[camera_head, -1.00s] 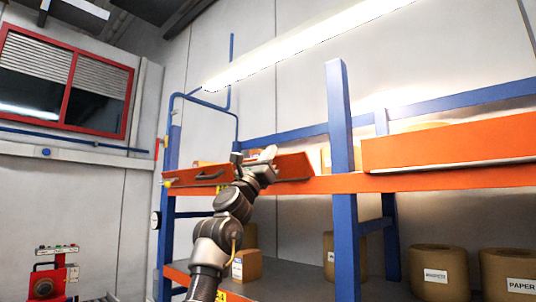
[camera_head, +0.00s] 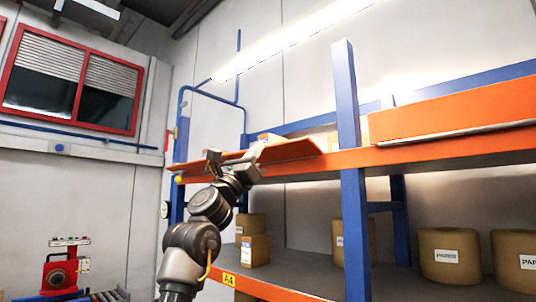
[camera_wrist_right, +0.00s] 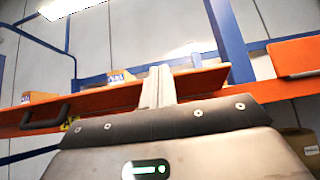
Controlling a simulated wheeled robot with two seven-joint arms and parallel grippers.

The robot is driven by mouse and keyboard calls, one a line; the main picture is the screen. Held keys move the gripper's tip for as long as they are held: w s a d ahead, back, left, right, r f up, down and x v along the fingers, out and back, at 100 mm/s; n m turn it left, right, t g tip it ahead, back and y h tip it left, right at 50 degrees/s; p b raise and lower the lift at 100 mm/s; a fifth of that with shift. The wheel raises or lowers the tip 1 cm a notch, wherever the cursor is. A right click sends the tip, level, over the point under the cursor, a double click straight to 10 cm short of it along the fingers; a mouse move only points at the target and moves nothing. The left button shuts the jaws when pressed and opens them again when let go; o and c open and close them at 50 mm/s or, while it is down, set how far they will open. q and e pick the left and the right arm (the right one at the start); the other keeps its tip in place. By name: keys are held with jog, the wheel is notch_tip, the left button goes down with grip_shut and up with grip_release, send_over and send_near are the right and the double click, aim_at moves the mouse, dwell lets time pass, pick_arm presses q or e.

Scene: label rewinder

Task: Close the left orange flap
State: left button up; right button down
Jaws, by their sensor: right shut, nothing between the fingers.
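The left orange flap (camera_head: 288,152) is a long panel on the upper shelf, left of the blue post in the head view. It looks tilted and is seen at a shallow angle. In the right wrist view the flap (camera_wrist_right: 110,101) runs across the middle, with a dark handle (camera_wrist_right: 45,118) at its left. My right gripper (camera_head: 240,163) is shut and empty, overlapping the flap's front. Its fingers (camera_wrist_right: 158,86) also lie over the flap in the wrist view. I cannot tell whether they touch it. My left gripper is not in view.
The right orange flap (camera_head: 450,115) stands upright beyond the blue post (camera_head: 347,110). Several brown rolls, including one labelled roll (camera_head: 448,265), and a box (camera_head: 255,251) are on the lower shelf. A red machine (camera_head: 62,272) stands at the lower left.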

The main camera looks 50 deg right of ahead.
jog(key=shift+b+v, duration=0.5)
jog(key=shift+v, duration=1.1)
jog(key=shift+a+r, duration=0.1)
jog(key=shift+a, duration=0.05)
